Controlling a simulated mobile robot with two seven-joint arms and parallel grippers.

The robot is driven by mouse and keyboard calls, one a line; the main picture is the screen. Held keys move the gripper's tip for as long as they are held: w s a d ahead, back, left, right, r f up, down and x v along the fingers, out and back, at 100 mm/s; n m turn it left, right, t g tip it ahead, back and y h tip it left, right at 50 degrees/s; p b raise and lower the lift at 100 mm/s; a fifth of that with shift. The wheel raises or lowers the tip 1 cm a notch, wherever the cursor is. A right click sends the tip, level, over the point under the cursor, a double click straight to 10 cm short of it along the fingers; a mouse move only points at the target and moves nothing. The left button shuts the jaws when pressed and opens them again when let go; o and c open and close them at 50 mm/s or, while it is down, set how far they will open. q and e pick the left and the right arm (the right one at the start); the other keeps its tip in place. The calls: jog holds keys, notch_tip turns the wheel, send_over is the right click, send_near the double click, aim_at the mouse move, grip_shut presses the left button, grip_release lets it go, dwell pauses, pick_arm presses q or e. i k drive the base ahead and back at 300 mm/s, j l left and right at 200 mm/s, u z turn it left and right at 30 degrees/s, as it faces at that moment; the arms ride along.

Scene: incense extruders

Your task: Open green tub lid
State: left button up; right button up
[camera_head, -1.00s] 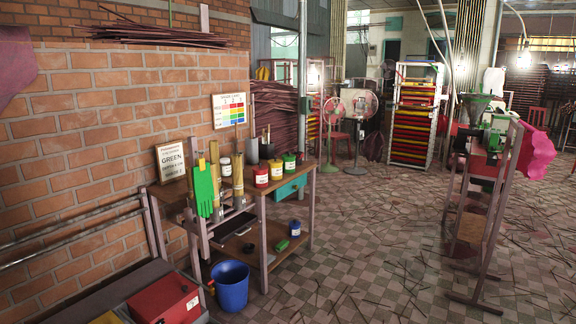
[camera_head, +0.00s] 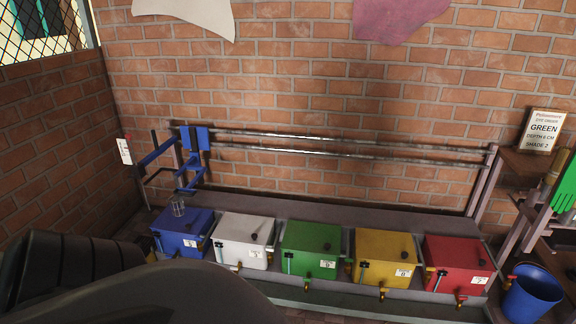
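The green tub (camera_head: 303,267) stands in the middle of a row of coloured tubs on a low ledge along the brick wall. Its flat green lid (camera_head: 311,238) looks shut and has a dark knob on top. A number label and a small tap are on its front. Neither of my grippers can be made out. A dark, rounded part of my own arm fills the lower left of the view, apart from the green tub in the picture.
Blue (camera_head: 182,233), white (camera_head: 243,239), yellow (camera_head: 383,259) and red (camera_head: 456,266) tubs flank the green one. Metal rails (camera_head: 340,153) run along the wall behind. A blue bucket (camera_head: 532,293) and a wooden rack with a GREEN sign (camera_head: 541,130) stand at right.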

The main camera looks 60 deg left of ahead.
aim_at(299, 236)
jog(key=u, duration=1.5)
jog(key=i+z, duration=0.2)
jog(key=z, duration=0.25)
jog(key=i+j+z, duration=0.1)
jog(key=z, duration=0.35)
jog(key=i+j+z, duration=0.4)
jog(key=i+j, duration=1.25)
jog(key=l+z, duration=0.05)
